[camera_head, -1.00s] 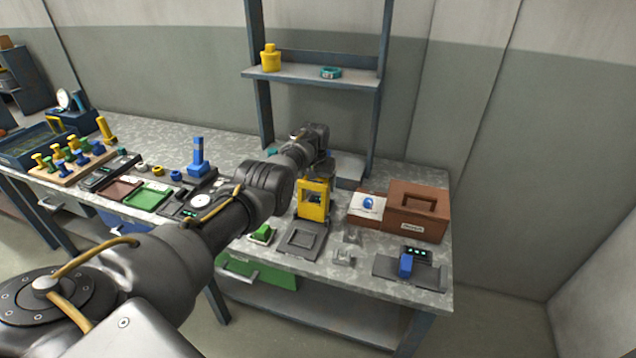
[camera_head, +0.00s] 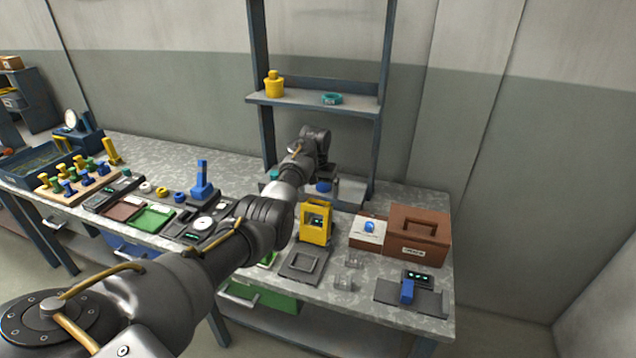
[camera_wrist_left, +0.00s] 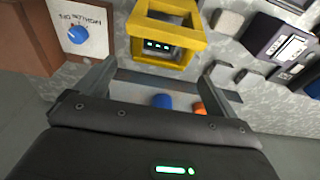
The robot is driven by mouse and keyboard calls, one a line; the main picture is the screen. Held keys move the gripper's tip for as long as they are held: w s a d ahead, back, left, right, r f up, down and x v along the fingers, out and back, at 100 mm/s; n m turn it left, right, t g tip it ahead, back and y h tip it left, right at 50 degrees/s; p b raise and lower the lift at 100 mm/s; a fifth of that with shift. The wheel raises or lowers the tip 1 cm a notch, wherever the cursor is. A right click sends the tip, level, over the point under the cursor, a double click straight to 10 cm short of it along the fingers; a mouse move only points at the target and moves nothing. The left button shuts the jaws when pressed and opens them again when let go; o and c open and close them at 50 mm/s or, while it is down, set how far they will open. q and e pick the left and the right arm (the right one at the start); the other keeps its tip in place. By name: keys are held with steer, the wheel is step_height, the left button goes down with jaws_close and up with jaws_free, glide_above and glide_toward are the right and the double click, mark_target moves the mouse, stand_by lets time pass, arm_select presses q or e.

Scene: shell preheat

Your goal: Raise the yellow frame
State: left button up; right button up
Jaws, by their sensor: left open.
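The yellow frame (camera_head: 315,224) stands upright on the bench, right of the middle in the head view, with a dark unit with green lights inside its opening. In the left wrist view the yellow frame (camera_wrist_left: 166,42) fills the top middle. My left gripper (camera_wrist_left: 155,72) is open, its two fingers apart on either side below the frame's near bar, with nothing held. In the head view my left arm reaches over the bench, and its wrist hangs behind the frame; the fingertips are not clear there. My right gripper is not in view.
A white card with a blue knob (camera_head: 370,229) and a brown toolbox (camera_head: 418,234) stand right of the frame. A grey plate (camera_head: 304,264) lies in front. A blue-handled device (camera_head: 407,291) sits at the right. A shelf (camera_head: 310,102) rises behind.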

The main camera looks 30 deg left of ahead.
arm_select(q)
steer(key=shift+s+r, duration=0.2)
steer(key=shift+r, duration=1.3)
steer(key=shift+d+f, duration=0.1)
steer(key=shift+d, duration=0.05)
